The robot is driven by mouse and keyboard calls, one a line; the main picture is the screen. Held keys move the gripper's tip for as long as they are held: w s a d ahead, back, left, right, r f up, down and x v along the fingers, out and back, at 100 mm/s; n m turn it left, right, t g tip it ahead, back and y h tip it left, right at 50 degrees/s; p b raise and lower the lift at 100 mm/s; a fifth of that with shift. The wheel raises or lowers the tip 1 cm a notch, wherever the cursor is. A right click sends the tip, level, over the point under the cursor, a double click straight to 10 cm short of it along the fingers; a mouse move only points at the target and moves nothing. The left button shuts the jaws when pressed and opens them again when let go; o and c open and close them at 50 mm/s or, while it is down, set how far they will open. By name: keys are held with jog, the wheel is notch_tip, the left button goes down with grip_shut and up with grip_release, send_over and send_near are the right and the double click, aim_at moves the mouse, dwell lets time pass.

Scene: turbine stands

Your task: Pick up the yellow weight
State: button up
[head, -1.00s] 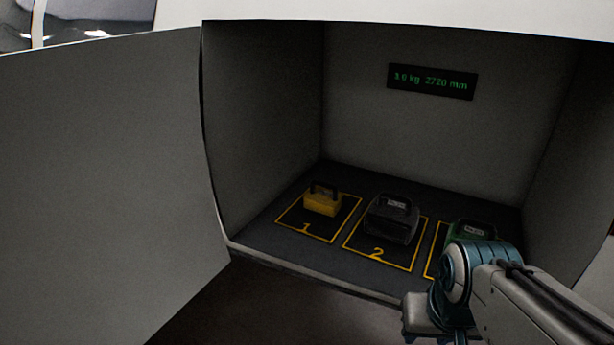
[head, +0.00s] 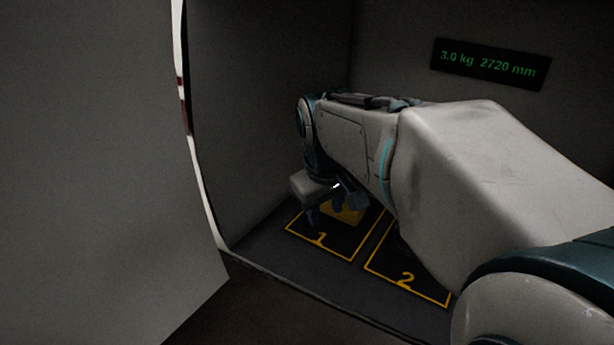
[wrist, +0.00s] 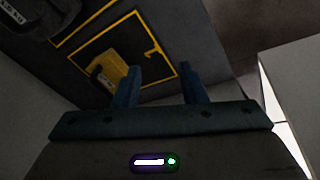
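The yellow weight (head: 345,213) stands on the marked square 1 (head: 319,240) of the cabinet floor, mostly hidden behind my gripper in the head view. In the wrist view the yellow weight (wrist: 112,69) with its dark handle lies beyond and left of my left fingertip. My gripper (head: 327,207) is above the front part of square 1. In the wrist view its two blue fingers (wrist: 158,72) are apart with nothing between them. The fingers do not appear to hold the weight.
A dark weight (wrist: 52,12) shows at the top left of the wrist view, beside the yellow one. Square 2 (head: 407,279) is partly covered by my arm. The cabinet's open door (head: 90,170) stands at left. A display (head: 490,64) reads 3.0 kg 2720 mm.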

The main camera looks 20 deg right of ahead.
jog(key=w+d+r+n+b, duration=0.25)
jog(key=w+d, duration=0.25)
jog(key=w, duration=0.5)
jog(key=n+g, duration=0.1)
jog(key=n, duration=0.1)
send_over(346, 216)
jog(key=w+d, duration=0.1)
jog(key=w, duration=0.3)
jog(key=shift+h, duration=0.4)
notch_tip(346, 216, down, 8)
jog(key=shift+w+d+r, duration=0.1)
jog(key=shift+w+r, duration=0.05)
jog(key=shift+r, duration=0.05)
jog(key=shift+w+d+f, duration=0.1)
jog(key=shift+d+f, duration=0.1)
jog(key=shift+f, duration=1.15)
jog(key=shift+w+d+f, duration=0.1)
jog(key=shift+d+f, duration=0.05)
jog(key=shift+f, duration=1.15)
grip_shut()
